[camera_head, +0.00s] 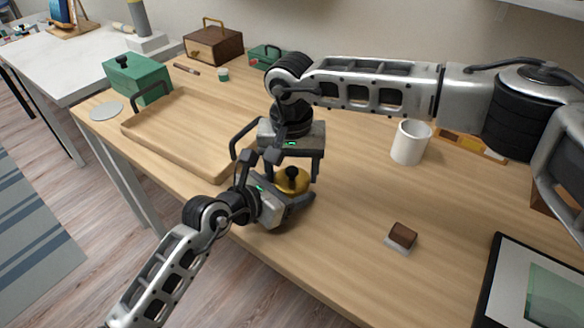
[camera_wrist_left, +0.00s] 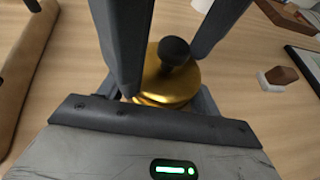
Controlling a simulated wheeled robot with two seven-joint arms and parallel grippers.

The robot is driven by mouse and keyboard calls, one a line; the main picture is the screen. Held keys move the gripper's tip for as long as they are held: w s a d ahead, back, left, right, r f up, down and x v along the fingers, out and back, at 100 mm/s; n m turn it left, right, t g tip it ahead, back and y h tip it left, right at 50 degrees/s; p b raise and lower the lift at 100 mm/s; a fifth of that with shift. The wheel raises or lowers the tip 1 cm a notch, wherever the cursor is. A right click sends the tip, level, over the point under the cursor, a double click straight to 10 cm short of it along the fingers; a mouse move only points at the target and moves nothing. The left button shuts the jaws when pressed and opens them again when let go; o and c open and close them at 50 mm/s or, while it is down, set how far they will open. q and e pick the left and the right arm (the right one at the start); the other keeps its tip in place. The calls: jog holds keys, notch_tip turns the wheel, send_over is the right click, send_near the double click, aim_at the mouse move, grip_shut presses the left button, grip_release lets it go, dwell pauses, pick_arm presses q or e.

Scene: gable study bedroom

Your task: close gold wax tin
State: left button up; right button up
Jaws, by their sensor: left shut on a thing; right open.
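The gold wax tin (camera_head: 291,184) stands near the front edge of the desk. Its round gold lid with a black knob (camera_wrist_left: 174,51) sits on top; I cannot tell whether it is fully seated. My left gripper (camera_head: 284,190) comes in low from the front left and is shut on the tin's body. The tin also shows in the left wrist view (camera_wrist_left: 168,90). My right gripper (camera_head: 294,172) points down over the tin, open, with its dark fingers on either side of the knob, apart from it.
A wooden tray (camera_head: 152,142) with dark handles lies to the left. A white mug (camera_head: 409,143) stands behind right. A small brown-topped block (camera_head: 402,236) and a framed picture (camera_head: 500,290) lie at the right. A green box (camera_head: 138,80) stands at the far left.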

pick_arm(q)
jog(key=shift+d+r, duration=0.15)
jog(key=shift+r, duration=0.2)
pick_arm(e)
jog(key=shift+r, duration=1.55)
pick_arm(q)
jog(key=shift+f, duration=0.15)
pick_arm(e)
jog(key=shift+r, duration=0.25)
jog(key=c, duration=1.2)
jog(key=shift+f, duration=0.2)
jog(key=shift+f, duration=0.2)
jog(key=shift+s+r, duration=0.1)
jog(key=shift+r, duration=1.95)
pick_arm(q)
jog(key=o, duration=1.5)
jog(key=shift+c, duration=0.2)
